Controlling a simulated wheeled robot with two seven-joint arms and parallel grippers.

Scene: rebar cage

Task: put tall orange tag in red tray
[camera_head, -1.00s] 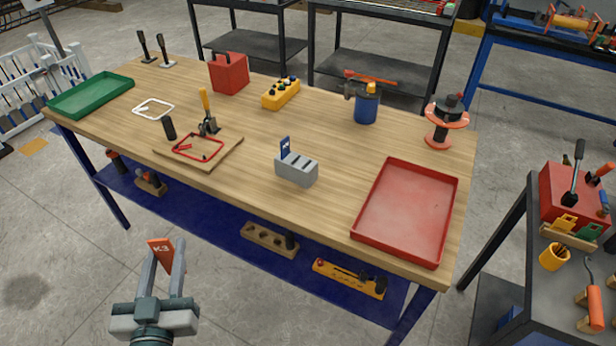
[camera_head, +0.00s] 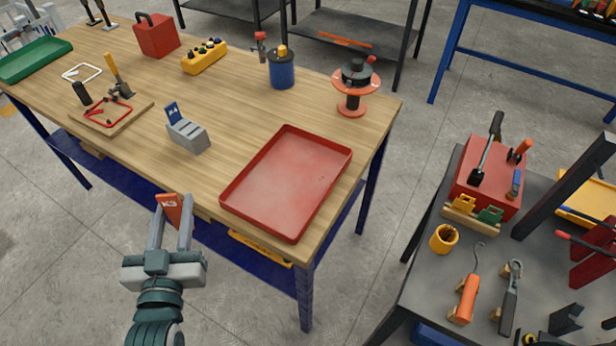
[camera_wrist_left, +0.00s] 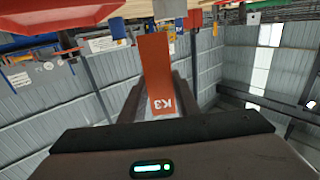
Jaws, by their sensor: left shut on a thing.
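The tall orange tag (camera_head: 170,209), marked K3, is held between the fingers of my left gripper (camera_head: 172,222), which is shut on it. In the left wrist view the tag (camera_wrist_left: 155,70) stands out beyond the fingers, its lower part between them. The gripper is in front of the table's near edge, left of the red tray. The red tray (camera_head: 290,180) lies empty on the near right part of the wooden table. In the left wrist view a red edge (camera_wrist_left: 38,48) shows at upper left, perhaps the tray. My right gripper is not in view.
A grey slotted block (camera_head: 188,136) with a blue tag (camera_head: 172,113) stands left of the tray. A spool (camera_head: 353,90) and a blue canister (camera_head: 282,72) stand behind it. A dark tool cart (camera_head: 400,320) is at right, across a floor gap.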

